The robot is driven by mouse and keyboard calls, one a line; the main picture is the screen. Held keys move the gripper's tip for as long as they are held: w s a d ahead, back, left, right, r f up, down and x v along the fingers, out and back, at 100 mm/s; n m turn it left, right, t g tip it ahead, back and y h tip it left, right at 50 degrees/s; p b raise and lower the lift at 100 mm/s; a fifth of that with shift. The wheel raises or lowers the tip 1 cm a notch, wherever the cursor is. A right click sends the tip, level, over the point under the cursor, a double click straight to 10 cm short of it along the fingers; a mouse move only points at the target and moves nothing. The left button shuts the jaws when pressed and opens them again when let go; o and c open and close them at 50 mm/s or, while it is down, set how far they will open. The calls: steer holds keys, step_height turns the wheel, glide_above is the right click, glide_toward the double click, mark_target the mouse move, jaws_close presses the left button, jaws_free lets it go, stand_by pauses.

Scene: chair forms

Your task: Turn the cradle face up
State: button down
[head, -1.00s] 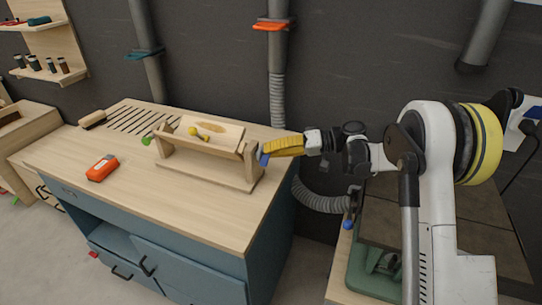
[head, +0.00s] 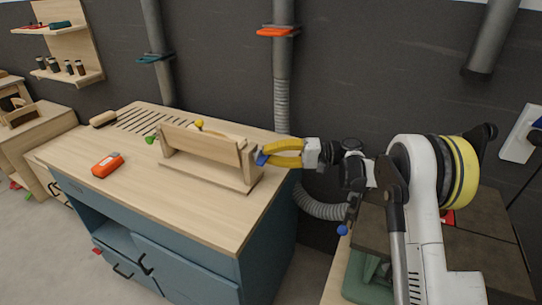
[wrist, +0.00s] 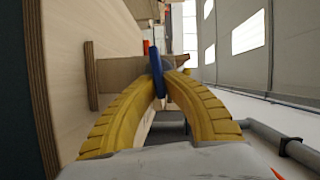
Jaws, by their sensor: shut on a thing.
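The cradle (head: 200,144) is a pale wooden trough-like board hung between two upright ends of a wooden stand (head: 249,165) on the workbench. It is tilted, with a broad plain side toward the head camera. A yellow knob (head: 199,124) shows just above its top edge; most of what lies behind that edge is hidden. My gripper (head: 264,157), with yellow fingers, is at the right end of the stand. The fingers are shut on a blue handle (wrist: 157,72) at that end. The wrist view shows the fingertips meeting on both sides of the handle.
An orange-red device (head: 107,165) lies on the bench (head: 180,205) at left. A green object (head: 150,139) is beside the stand's left end. A brush (head: 103,119) lies near slots at the back left. A grey hose (head: 320,207) hangs right of the bench. The bench front is clear.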

steer(key=shift+a+f+m+y+b, duration=0.15)
steer(key=shift+m+y+b, duration=0.15)
steer(key=shift+m, duration=0.5)
steer(key=c, duration=1.5)
jaws_free()
steer(key=d, duration=1.2)
steer(key=shift+w, duration=0.2)
